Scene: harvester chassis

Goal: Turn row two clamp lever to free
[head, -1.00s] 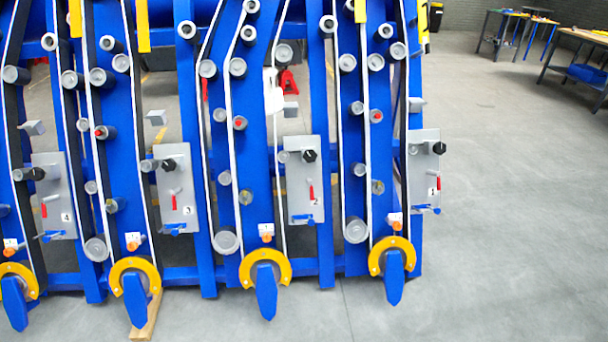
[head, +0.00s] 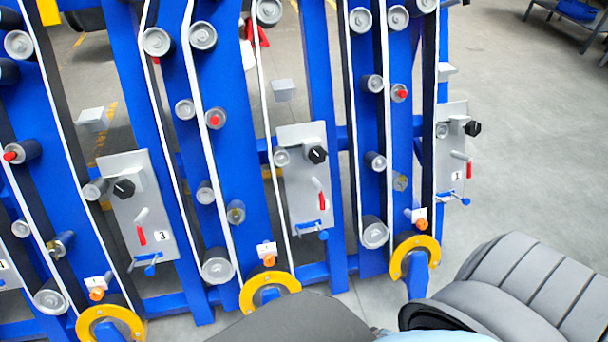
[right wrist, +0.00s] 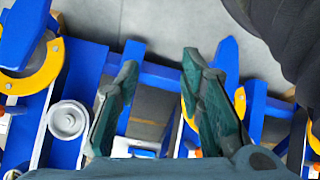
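The row two panel (head: 300,165) is a grey plate in the middle of the head view. It carries a black knob (head: 317,154), a red-handled lever (head: 321,200) hanging down, and a blue lever (head: 312,228) with a ball end along its lower edge. I cannot tell from a label which is the clamp lever. My right gripper (right wrist: 160,58) is open and empty in the right wrist view, its dark green fingers spread over blue frame and floor. It is apart from the panel in the head view. My left gripper is not in view.
Panel three (head: 130,200) stands to the left and panel one (head: 455,150) to the right, with similar levers. Yellow half-rings (head: 268,290) and blue pointed bars lie along the bottom. Rollers and white belts surround the panels. Open floor (head: 540,150) lies to the right.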

